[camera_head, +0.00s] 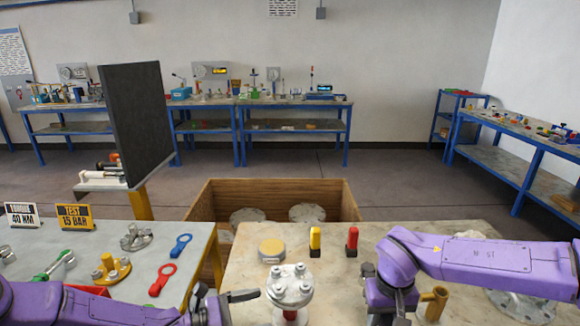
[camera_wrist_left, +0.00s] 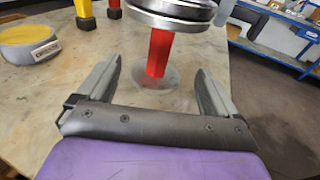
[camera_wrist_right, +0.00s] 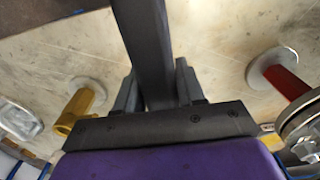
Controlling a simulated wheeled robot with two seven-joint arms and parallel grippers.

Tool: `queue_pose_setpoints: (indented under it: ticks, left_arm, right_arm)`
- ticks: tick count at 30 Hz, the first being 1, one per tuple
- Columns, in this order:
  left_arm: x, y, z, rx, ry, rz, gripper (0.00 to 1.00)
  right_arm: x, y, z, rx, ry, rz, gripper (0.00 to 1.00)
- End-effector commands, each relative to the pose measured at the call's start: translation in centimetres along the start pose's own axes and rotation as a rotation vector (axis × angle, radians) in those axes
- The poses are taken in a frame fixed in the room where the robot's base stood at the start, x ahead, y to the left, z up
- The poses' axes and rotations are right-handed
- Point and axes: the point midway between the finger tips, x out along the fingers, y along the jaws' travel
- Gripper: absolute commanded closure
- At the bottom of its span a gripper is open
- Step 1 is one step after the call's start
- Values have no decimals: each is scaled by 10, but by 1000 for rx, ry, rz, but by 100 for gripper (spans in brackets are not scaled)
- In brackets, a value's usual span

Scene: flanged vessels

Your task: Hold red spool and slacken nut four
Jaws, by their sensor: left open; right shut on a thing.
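The red spool (camera_head: 290,314) is a short red post under a round grey flange (camera_head: 291,286) with several bolts and nuts on top. I cannot tell which nut is number four. In the left wrist view the red spool (camera_wrist_left: 160,52) stands upright ahead of my left gripper (camera_wrist_left: 158,80), between the lines of its open fingers and apart from both. In the head view my left gripper (camera_head: 240,297) is left of the flange. My right gripper (camera_wrist_right: 156,85) is shut on a dark grey bar-shaped tool (camera_wrist_right: 148,40); its far end is out of view.
A yellow post (camera_wrist_right: 77,110) is near my right gripper. A yellow-topped disc (camera_head: 271,250), a yellow block (camera_head: 315,241) and a red block (camera_head: 352,241) stand behind the flange. A wooden crate (camera_head: 200,207) is beyond the table. Red and blue wrenches lie on the left table.

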Motion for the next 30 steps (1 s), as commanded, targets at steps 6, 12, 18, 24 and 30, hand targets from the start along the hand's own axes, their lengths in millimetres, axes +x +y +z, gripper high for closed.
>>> queue_pose_setpoints:
  ticks: [6,12,18,24,30]
  left_arm:
    - [39,-1,-4,1,1,-4,6]
    - [66,0,-5,1,-2,-1,6]
    - [77,0,-2,-1,0,0,6]
    - [78,0,0,-2,0,0,6]
    - [78,0,0,-2,0,0,55]
  right_arm:
    - [18,0,-1,1,1,-1,98]
    - [41,0,-1,0,1,-1,98]
    - [46,0,-1,0,2,-1,98]
    - [45,0,-1,0,2,-1,98]
    - [45,0,-1,0,2,-1,98]
